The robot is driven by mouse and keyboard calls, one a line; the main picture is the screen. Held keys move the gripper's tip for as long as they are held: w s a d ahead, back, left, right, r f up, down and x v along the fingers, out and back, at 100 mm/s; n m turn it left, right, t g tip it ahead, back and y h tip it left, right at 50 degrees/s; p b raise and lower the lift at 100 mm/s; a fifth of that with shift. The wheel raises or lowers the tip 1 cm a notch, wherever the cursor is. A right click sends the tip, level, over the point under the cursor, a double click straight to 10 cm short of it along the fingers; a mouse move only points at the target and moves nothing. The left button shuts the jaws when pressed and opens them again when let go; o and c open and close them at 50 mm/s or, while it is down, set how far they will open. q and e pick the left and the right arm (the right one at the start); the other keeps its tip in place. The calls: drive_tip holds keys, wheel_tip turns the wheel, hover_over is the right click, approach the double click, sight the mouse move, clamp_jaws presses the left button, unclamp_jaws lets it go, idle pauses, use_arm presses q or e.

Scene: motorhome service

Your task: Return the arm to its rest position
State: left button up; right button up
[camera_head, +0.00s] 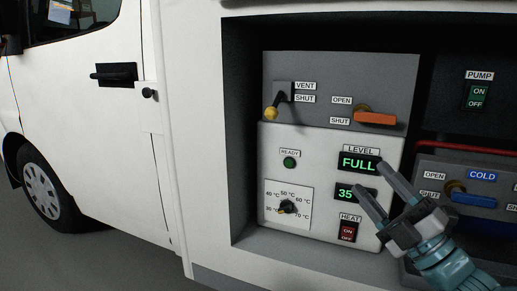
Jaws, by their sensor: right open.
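My right gripper (384,188) comes in from the lower right with its two fingers apart and nothing between them. It stands in front of the white control panel (330,155), over the right part of the lit displays. The upper display reads FULL (359,163), and the lower one shows 35 (345,193), partly covered by a finger. I cannot tell whether the fingertips touch the panel. My left gripper does not show.
The panel sits in a recess of the white vehicle, with a yellow-tipped vent lever (272,112), an orange handle (375,118), a temperature dial (288,206) and a red heat switch (347,232). A blue handle (473,200) and pump switch (477,97) are at right.

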drive_tip(key=w+a+f+m+g+h+p, duration=0.2)
drive_tip(key=w+a+f+m+h+p, duration=0.3)
drive_tip(key=p, duration=1)
wheel_tip(320, 180, down, 10)
drive_tip(key=s+a+m+g+h+p, duration=0.25)
drive_tip(key=m+g+p, duration=0.25)
drive_tip(key=m+p, duration=0.45)
use_arm(q)
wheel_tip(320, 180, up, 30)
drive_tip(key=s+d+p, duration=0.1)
drive_tip(key=p, duration=0.4)
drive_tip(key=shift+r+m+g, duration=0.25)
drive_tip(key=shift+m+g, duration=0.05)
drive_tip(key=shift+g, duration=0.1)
use_arm(e)
drive_tip(key=s+f+m+g+h, duration=0.1)
drive_tip(key=s+f+m+g, duration=0.2)
drive_tip(key=s, duration=0.5)
drive_tip(key=s+f+m+g+h, duration=0.1)
drive_tip(key=s+f+m+g, duration=0.3)
drive_tip(key=s+f, duration=0.3)
drive_tip(key=s+a+f+m+g+h, duration=0.1)
drive_tip(key=s+f+m+g, duration=0.3)
drive_tip(key=s, duration=0.6)
drive_tip(key=shift+f+g, duration=0.4)
drive_tip(key=shift+g, duration=0.1)
